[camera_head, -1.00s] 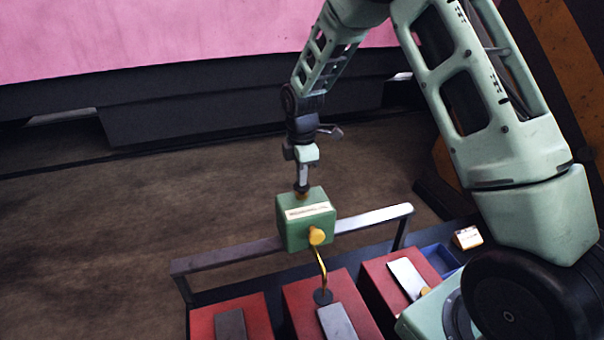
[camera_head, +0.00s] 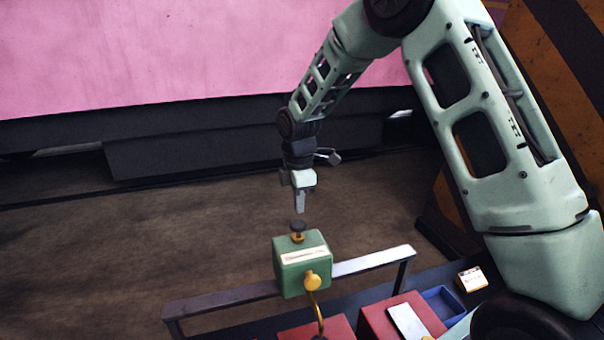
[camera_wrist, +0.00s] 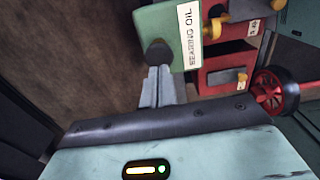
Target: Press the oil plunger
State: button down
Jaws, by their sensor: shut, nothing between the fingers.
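The oil plunger (camera_head: 298,227) is a dark round knob on a short brass stem. It stands on top of a green box (camera_head: 290,272) with a white label, a yellow knob on its front and a bent brass pipe below. My gripper (camera_head: 299,209) points down just above the plunger, with its fingers together and a small gap below the tips. In the wrist view the finger tips (camera_wrist: 158,72) overlap the dark plunger knob (camera_wrist: 158,52), so contact cannot be judged there. The box label, partly readable as "OIL", also shows in that view.
A grey rail (camera_head: 372,261) runs behind the green box. Red boxes (camera_head: 380,318) with pale plates stand below it. A blue tray (camera_head: 441,304) and a small white and orange box (camera_head: 472,279) lie to the right. Open brown floor lies behind and left.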

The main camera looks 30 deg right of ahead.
aim_at(298, 224)
notch_tip(298, 224, up, 8)
jog(key=b, duration=0.2)
jog(key=shift+f, duration=0.15)
jog(key=shift+a, duration=0.1)
dwell(1.6)
jog(key=s+a+f+m+b, duration=0.2)
jog(key=s+a+f+b, duration=0.1)
jog(key=s+a, duration=0.4)
jog(key=s+a+f+m+b, duration=0.1)
jog(key=s+a+f+b, duration=0.15)
jog(key=s+a, duration=0.45)
jog(key=s+a+f+m+b, duration=0.1)
jog(key=s+f+m+b, duration=0.1)
jog(key=s, duration=0.8)
jog(key=s+a+f+m+b, duration=0.2)
jog(key=s+f, duration=0.3)
jog(key=s, duration=0.4)
jog(key=shift+s+a+f+m+y+b, duration=0.15)
jog(key=shift+s+f+m+y+b, duration=0.15)
jog(key=shift+m, duration=0.2)
